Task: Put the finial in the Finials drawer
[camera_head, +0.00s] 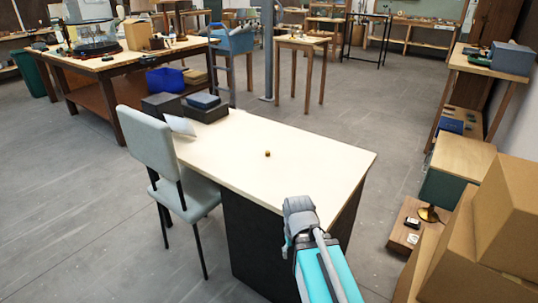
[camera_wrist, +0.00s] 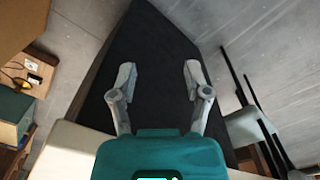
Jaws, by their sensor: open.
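A tiny brass-coloured piece, likely the finial (camera_head: 267,154), sits alone near the middle of the pale desk top (camera_head: 225,150) in the head view. My gripper (camera_wrist: 160,75) is open and empty in the wrist view, its two fingers spread apart over a dark surface that looks like the desk's black side. In the head view my arm reaches in at the desk's near edge, and the gripper's fingers are mostly hidden. The finial is not in the wrist view. No drawer labelled Finials can be made out.
A grey chair (camera_head: 150,155) stands at the desk's left. Dark boxes (camera_head: 205,108) sit on the desk's far left corner. Cardboard boxes (camera_head: 488,230) and a small lamp (camera_head: 430,212) crowd the right. Open floor lies between desk and right-hand furniture.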

